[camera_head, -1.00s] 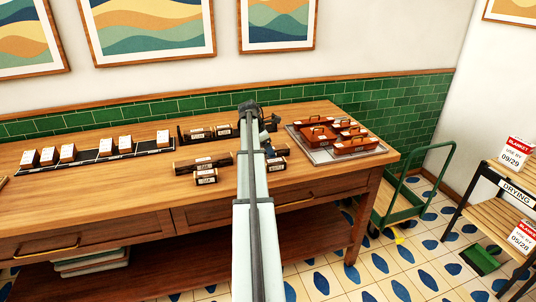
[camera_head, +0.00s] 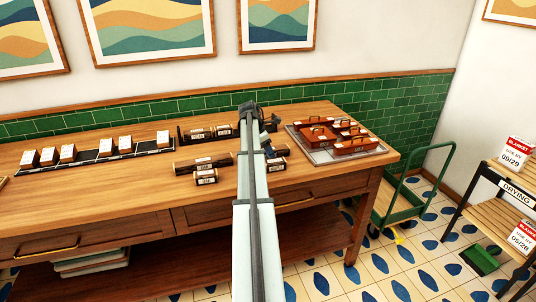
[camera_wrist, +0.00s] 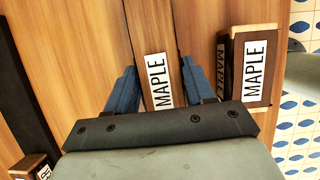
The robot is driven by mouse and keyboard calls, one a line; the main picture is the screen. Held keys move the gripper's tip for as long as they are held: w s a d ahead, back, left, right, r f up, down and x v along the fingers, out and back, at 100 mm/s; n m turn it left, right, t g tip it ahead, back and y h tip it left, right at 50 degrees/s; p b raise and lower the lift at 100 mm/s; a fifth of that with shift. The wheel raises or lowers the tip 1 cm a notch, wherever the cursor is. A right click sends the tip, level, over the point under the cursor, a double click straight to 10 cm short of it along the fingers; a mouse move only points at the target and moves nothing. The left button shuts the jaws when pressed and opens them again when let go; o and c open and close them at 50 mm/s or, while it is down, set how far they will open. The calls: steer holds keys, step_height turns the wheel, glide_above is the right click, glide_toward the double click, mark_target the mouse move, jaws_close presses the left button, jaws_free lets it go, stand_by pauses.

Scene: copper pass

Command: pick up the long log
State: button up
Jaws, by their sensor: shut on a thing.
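In the wrist view my gripper (camera_wrist: 157,88) has its two blue fingers on either side of a long brown log (camera_wrist: 148,35) with a white MAPLE label. The log runs up out of the top of that view. In the head view my arm hides most of my gripper (camera_head: 268,140), over the counter. A long dark log (camera_head: 203,163) lies left of the arm there; I cannot tell whether it is the held one. I cannot tell whether the held log is clear of the counter.
A shorter MAPLE log (camera_wrist: 255,68) lies close right of the fingers. Another short log (camera_head: 205,177) lies on the wooden counter (camera_head: 120,190). Behind are a black rack (camera_head: 105,155) and more logs (camera_head: 200,133). A tray (camera_head: 320,155) with brown boxes stands right. The counter's left front is clear.

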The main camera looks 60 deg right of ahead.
step_height(320, 180, up, 7)
steer(key=shift+f, duration=0.1)
steer(key=w+a, duration=1.2)
steer(key=shift+a, duration=0.3)
steer(key=w+d+r, duration=0.2)
steer(key=w+d, duration=0.1)
steer(key=d, duration=1.2)
steer(key=w+d+r, duration=0.2)
steer(key=d, duration=1.3)
steer(key=shift+a+f, duration=0.2)
steer(key=shift+f, duration=4.45)
steer(key=shift+f, duration=0.1)
